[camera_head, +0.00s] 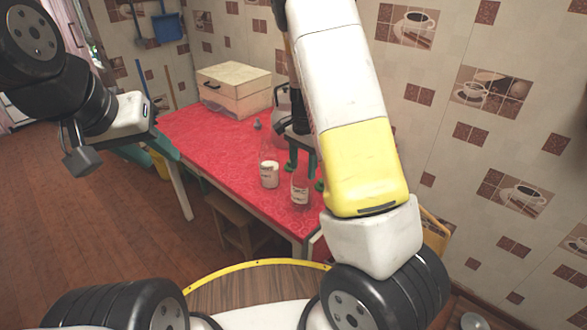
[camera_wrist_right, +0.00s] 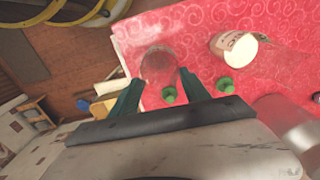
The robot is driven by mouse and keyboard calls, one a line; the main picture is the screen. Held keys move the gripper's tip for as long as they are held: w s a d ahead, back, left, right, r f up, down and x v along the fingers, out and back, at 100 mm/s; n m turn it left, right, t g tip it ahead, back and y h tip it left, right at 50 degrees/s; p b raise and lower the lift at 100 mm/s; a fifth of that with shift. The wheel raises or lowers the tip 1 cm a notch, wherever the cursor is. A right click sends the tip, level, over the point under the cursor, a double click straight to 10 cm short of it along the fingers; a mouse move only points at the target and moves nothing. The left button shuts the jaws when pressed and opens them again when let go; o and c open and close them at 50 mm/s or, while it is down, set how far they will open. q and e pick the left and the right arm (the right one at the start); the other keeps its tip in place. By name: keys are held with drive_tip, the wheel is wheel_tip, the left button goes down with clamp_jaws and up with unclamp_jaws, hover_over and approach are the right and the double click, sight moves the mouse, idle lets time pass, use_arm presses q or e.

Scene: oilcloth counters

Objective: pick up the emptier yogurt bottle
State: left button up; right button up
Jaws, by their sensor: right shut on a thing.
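Two clear yogurt bottles are near the front of the red counter. The left bottle (camera_head: 269,174) stands upright with white yogurt in its lower part; in the right wrist view it (camera_wrist_right: 238,46) is outside the fingers. The right bottle (camera_head: 300,190) shows a label and some white low down. In the right wrist view this bottle (camera_wrist_right: 158,66) looks mostly clear, between the dark green fingers. My right gripper (camera_head: 303,164) is shut on it from above. I cannot tell if its base touches the counter. My left gripper (camera_head: 79,158) is far left, away from the bottles; its opening is unclear.
The red counter (camera_head: 215,137) bears a cream box (camera_head: 234,88) at the back and a kettle-like object partly behind my right arm. Small green caps (camera_wrist_right: 225,85) show near the bottles. A wooden stool (camera_head: 240,230) is under the counter. The tiled wall is close on the right.

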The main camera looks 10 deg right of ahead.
clamp_jaws()
